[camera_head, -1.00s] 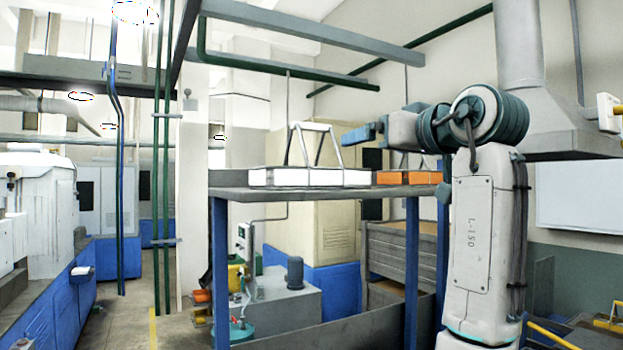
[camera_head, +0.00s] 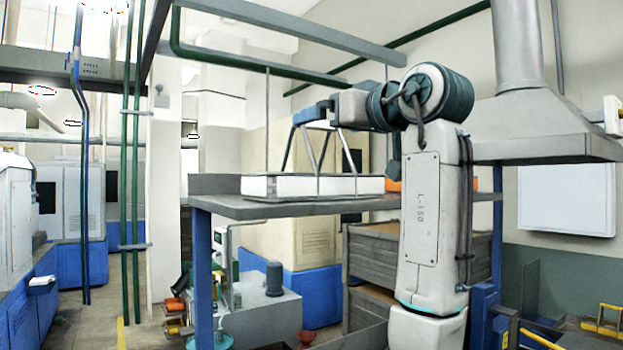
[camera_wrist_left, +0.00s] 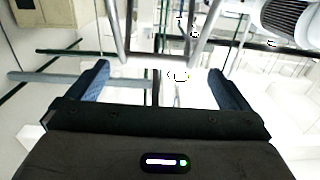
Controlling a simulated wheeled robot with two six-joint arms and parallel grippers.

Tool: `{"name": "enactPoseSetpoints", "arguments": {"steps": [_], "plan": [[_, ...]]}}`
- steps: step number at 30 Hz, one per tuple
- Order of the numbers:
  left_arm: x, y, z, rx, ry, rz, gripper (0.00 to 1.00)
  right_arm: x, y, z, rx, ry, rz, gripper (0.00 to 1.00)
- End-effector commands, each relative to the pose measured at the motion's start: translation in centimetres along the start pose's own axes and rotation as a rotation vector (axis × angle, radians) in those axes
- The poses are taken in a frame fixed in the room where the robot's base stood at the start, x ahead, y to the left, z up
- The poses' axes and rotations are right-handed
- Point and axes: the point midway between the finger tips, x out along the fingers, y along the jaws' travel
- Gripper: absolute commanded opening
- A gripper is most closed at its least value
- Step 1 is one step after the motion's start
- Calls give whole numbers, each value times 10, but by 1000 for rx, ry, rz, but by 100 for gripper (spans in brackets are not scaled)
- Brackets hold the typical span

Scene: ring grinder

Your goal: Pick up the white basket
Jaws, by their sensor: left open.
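The white basket (camera_head: 350,186) sits on the grey shelf, with a tall metal handle frame rising from it. My left gripper (camera_head: 304,116) is open at the top of this handle, in front of the arm's last links. In the left wrist view my left gripper (camera_wrist_left: 158,74) has its two blue fingers spread. I cannot tell whether the fingers touch the bar. My right gripper is not in view.
An orange basket (camera_head: 393,185) stands right of the white one, partly hidden by my arm. The grey shelf (camera_head: 215,205) rests on blue posts. Green pipes (camera_head: 130,200) stand to the left, and a grey hood (camera_head: 545,125) hangs at the right.

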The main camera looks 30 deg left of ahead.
Motion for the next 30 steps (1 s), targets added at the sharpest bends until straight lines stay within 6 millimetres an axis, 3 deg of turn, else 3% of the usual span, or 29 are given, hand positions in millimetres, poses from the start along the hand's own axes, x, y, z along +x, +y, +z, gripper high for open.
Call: {"name": "enactPoseSetpoints", "arguments": {"steps": [3, 8, 21, 30], "plan": [[18, 0, -4, 1, 0, -2, 100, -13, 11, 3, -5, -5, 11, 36], [27, 0, -2, 1, 1, -1, 100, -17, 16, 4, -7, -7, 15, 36], [73, 3, -5, 2, 0, -3, 100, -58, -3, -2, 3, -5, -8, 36], [78, 3, -2, 0, 1, 0, 100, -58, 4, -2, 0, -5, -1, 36]]}}
